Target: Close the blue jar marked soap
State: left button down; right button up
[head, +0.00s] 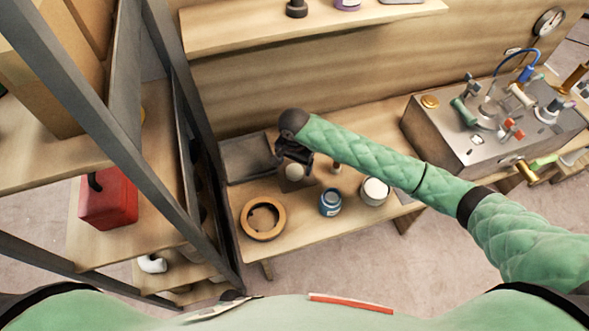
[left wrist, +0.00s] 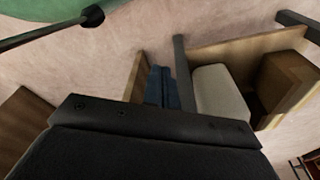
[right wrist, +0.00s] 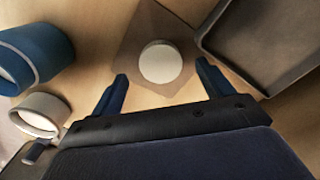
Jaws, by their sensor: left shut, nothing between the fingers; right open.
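The blue jar (head: 330,203) stands on the wooden bench, with a pale band on its side; the marking is too small to read. It also shows at the left edge of the right wrist view (right wrist: 32,58). A pale round piece, perhaps a lid (head: 295,172), lies on a brown square; it shows in the right wrist view (right wrist: 160,62). My right gripper (head: 293,160) is open and empty above it, its fingers (right wrist: 162,80) pointing toward it. My left gripper (left wrist: 161,75) is shut and empty, away from the bench, and out of the head view.
A white jar (head: 374,191) stands right of the blue jar. A wooden ring (head: 248,228) lies to its left. A grey tray (head: 248,157) sits behind. A metal box with fittings (head: 450,145) stands at the right. A shelf rack with a red canister (head: 108,203) is at the left.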

aim_at(295, 171)
pick_arm(q)
jog(key=shift+s+a+f+p, duration=0.2)
jog(key=shift+f, duration=0.35)
jog(key=shift+s+a+f+p, duration=0.15)
jog(key=shift+f+p, duration=0.05)
jog(key=shift+f, duration=0.35)
pick_arm(e)
jog(key=shift+f, duration=1.55)
pick_arm(q)
jog(key=shift+s, duration=0.1)
pick_arm(e)
jog(key=shift+w, duration=0.1)
jog(key=c, duration=1)
pick_arm(q)
jog(key=shift+f, duration=0.1)
pick_arm(e)
jog(key=shift+r, duration=0.1)
jog(key=shift+c, duration=0.2)
